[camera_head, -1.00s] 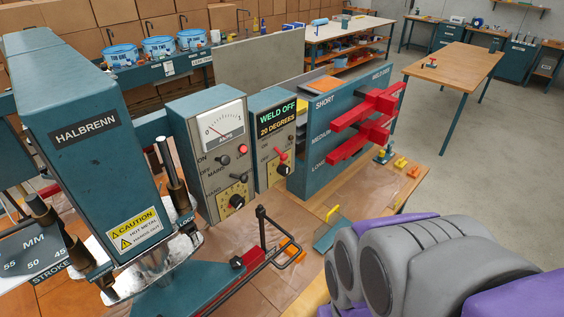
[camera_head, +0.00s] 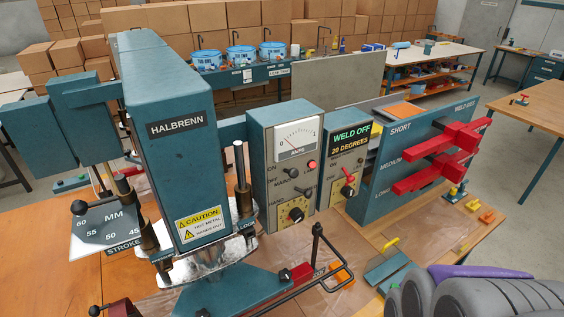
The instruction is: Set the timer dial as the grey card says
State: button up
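A black dial on a yellow plate (camera_head: 296,214) sits low on the teal meter box, below the AMPS gauge (camera_head: 297,141). A second black dial on a yellow plate (camera_head: 347,190) sits on the box beside it, below a display (camera_head: 350,140) reading WELD OFF, 20 DEGREES. I cannot tell which one is the timer dial, and the dial markings are too small to read. I cannot make out a grey card with a setting. My gripper is not in view; only grey and purple parts of my arm show at the lower right.
The teal HALBRENN press (camera_head: 178,130) stands left of the boxes, with a hot-metal caution label. A bent black handle (camera_head: 318,255) sticks up in front of the meter box. Red levers (camera_head: 435,165) jut from the SHORT/MEDIUM/LONG rack at the right.

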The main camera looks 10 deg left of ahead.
aim_at(296, 214)
jog(key=k, duration=0.15)
jog(key=k+u, duration=0.15)
jog(key=u, duration=0.3)
jog(key=k+j+u, duration=0.1)
jog(key=u, duration=2.15)
jog(key=z, duration=2.2)
